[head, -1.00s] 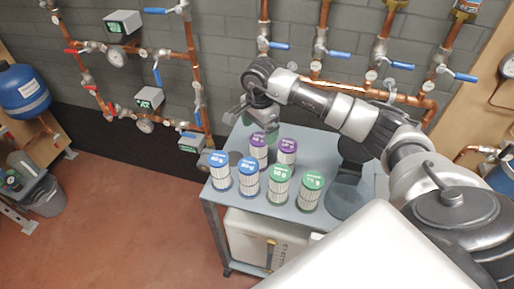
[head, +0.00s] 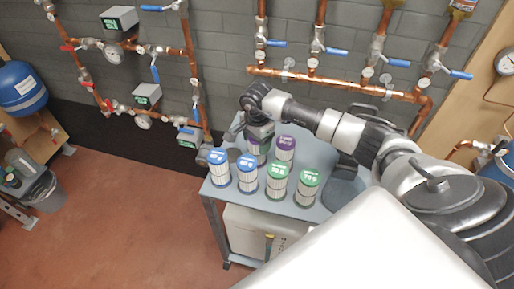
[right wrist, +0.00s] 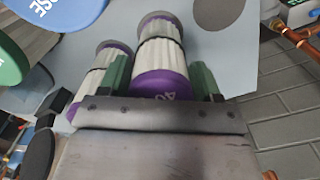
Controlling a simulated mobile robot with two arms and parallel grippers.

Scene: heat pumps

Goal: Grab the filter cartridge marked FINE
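Two purple-capped cartridges stand at the back of the cart: the back left one (head: 255,156) and the right one (head: 285,147). My right gripper (head: 259,136) is at the back left one and partly hides it. In the right wrist view, the open gripper (right wrist: 162,80) has its green-padded fingers on either side of a purple-capped cartridge (right wrist: 160,85); contact is not clear. The other purple-capped cartridge (right wrist: 98,75) is just left of it. Only "40" shows on the near cap; I cannot read FINE on any cap. My left gripper is not in view.
Two blue-capped cartridges (head: 218,168) (head: 247,174) and two green-capped ones (head: 277,182) (head: 307,188) stand in front on the grey cart (head: 230,205). Copper pipes with valves (head: 340,84) run along the wall behind.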

